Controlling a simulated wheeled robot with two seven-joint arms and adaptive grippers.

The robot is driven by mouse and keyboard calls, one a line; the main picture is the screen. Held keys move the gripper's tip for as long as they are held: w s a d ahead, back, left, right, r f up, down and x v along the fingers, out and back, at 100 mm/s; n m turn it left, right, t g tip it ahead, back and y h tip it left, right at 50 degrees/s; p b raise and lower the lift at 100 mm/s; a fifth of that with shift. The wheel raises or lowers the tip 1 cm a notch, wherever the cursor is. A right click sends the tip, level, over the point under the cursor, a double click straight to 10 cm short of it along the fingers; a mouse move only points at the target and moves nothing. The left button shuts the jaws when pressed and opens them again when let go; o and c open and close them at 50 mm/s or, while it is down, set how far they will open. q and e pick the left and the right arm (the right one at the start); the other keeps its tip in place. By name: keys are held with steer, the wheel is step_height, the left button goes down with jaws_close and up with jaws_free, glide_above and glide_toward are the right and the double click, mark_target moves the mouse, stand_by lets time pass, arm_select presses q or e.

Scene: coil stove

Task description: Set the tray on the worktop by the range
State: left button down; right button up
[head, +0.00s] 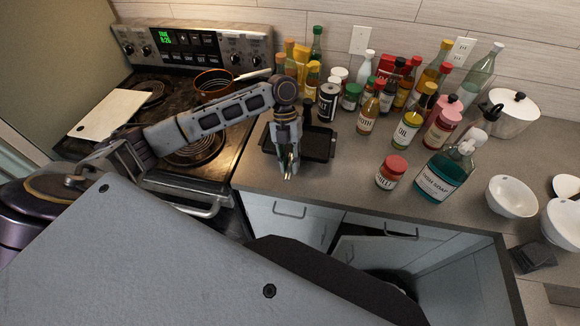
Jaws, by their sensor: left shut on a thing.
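The black tray (318,145) is at the worktop's left end, just right of the range (190,85). It looks level, on or just above the worktop (338,180); I cannot tell whether it touches. My left gripper (288,174) points down at the tray's near-left part and is shut on it. The gripper and wrist hide part of the tray's left side. My right gripper is not in view.
Bottles and jars crowd the worktop behind the tray. A red-lidded chili jar (391,172) and a dish soap bottle (445,172) stand to its right. A pan (214,83) and a white board (103,114) are on the range. A cabinet (352,250) below looks open.

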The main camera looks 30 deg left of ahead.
arm_select(q)
steer(key=shift+f, duration=1.35)
steer(key=c, duration=1.3)
jaws_free()
steer(key=b+v, duration=0.1)
steer(key=v, duration=1.1)
steer(key=shift+b, duration=0.4)
